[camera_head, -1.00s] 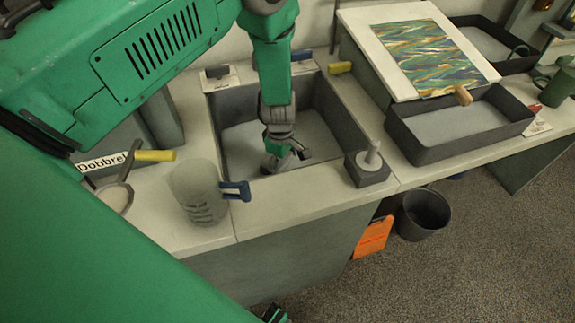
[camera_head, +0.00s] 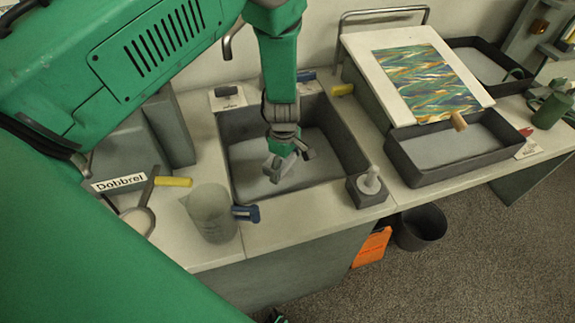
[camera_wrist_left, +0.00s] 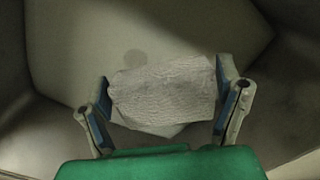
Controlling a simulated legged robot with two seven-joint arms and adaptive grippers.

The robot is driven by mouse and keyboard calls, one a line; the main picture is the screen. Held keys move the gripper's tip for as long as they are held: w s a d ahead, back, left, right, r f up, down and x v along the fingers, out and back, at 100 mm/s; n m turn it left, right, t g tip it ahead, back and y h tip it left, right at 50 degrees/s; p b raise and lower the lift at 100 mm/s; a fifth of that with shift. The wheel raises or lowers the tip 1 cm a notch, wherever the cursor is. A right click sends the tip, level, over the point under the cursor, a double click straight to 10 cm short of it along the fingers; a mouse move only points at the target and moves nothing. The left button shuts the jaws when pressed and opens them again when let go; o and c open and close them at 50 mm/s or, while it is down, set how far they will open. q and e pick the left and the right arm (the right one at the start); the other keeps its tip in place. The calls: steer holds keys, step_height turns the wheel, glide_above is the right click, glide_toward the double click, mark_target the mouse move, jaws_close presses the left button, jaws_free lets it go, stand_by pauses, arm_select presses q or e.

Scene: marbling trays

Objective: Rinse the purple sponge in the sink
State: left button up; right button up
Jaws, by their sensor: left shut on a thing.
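My left gripper (camera_head: 290,165) points down within the outline of the grey sink (camera_head: 345,135) in the head view. In the left wrist view its two fingers (camera_wrist_left: 163,100) are closed on the sides of a pale greyish, rough-textured block, the sponge (camera_wrist_left: 165,92). Its purple hardly shows in this light. Behind the sponge are the sink's pale floor (camera_wrist_left: 110,30) and darker walls. I cannot tell whether the sponge touches the floor. In the head view the gripper mostly hides the sponge. My right gripper is not clearly visible.
A dark tray (camera_head: 455,165) and a slanted board with a marbled sheet (camera_head: 425,82) are further right.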

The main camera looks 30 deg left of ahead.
arm_select(q)
steer(key=shift+r, duration=0.6)
steer(key=d+r+p, duration=0.2)
steer(key=r, duration=0.1)
steer(key=shift+d+r+p, duration=0.15)
steer(key=shift+r+p, duration=0.25)
steer(key=shift+p, duration=0.1)
steer(key=shift+a+r+p, duration=0.5)
steer(key=shift+r+p, duration=0.1)
steer(key=shift+r, duration=0.05)
steer(key=shift+a+r+p, duration=0.45)
steer(key=shift+r+p, duration=0.1)
steer(key=shift+r, duration=0.1)
steer(key=shift+d, duration=0.3)
steer(key=shift+a, duration=0.25)
steer(key=shift+d+r, duration=0.15)
steer(key=shift+d, duration=0.15)
steer(key=shift+a+r, duration=0.1)
steer(key=shift+r, duration=0.15)
steer(key=shift+a+r+p, duration=0.1)
steer(key=shift+r+p, duration=0.3)
steer(key=shift+r, duration=0.5)
steer(key=shift+d+r, duration=0.25)
steer(key=shift+r, duration=0.45)
steer(key=shift+d+r, duration=0.2)
steer(key=shift+r, duration=0.45)
arm_select(e)
step_height(320, 180, up, 6)
steer(key=d, duration=0.1)
steer(key=shift+d, duration=0.25)
